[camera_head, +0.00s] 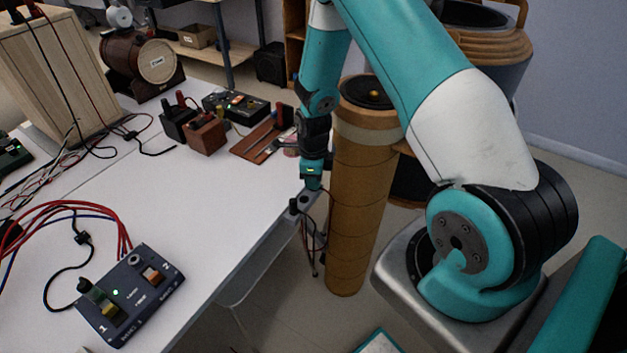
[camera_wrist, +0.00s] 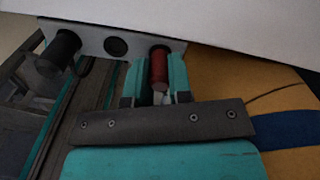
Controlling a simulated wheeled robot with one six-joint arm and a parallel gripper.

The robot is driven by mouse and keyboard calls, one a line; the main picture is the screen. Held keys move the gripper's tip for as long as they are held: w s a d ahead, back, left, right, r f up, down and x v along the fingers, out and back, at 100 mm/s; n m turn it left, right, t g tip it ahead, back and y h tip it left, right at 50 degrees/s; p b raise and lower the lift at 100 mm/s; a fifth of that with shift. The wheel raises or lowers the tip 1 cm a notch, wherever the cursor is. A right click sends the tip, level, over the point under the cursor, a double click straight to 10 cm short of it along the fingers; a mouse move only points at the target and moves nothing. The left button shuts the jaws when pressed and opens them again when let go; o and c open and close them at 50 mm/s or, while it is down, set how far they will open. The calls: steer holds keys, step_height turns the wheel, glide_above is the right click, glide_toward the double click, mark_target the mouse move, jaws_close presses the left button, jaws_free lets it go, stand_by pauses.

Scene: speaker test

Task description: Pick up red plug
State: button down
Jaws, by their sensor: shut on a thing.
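The red plug (camera_wrist: 158,68) shows in the wrist view as a short red cylinder with a dark end. It is at the right end of a grey socket panel (camera_wrist: 138,47). I cannot tell whether it is seated or just clear of the panel. My gripper (camera_wrist: 155,84) has a teal finger on each side of the plug and is shut on it. In the head view my gripper (camera_head: 312,183) points down at the panel (camera_head: 308,195) on the table's right edge. The plug is hidden there behind the gripper.
A black plug (camera_wrist: 63,47) stands in the panel's left end, with an empty round hole (camera_wrist: 115,46) between. A tan cylindrical column (camera_head: 358,215) stands close right of the gripper. The white table (camera_head: 215,200) holds a blue control box (camera_head: 130,293); its middle is clear.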

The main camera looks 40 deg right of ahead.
steer(key=shift+r, duration=0.15)
step_height(320, 180, up, 20)
steer(key=shift+f, duration=0.2)
stand_by(0.3)
steer(key=shift+f, duration=0.15)
steer(key=shift+s, duration=0.1)
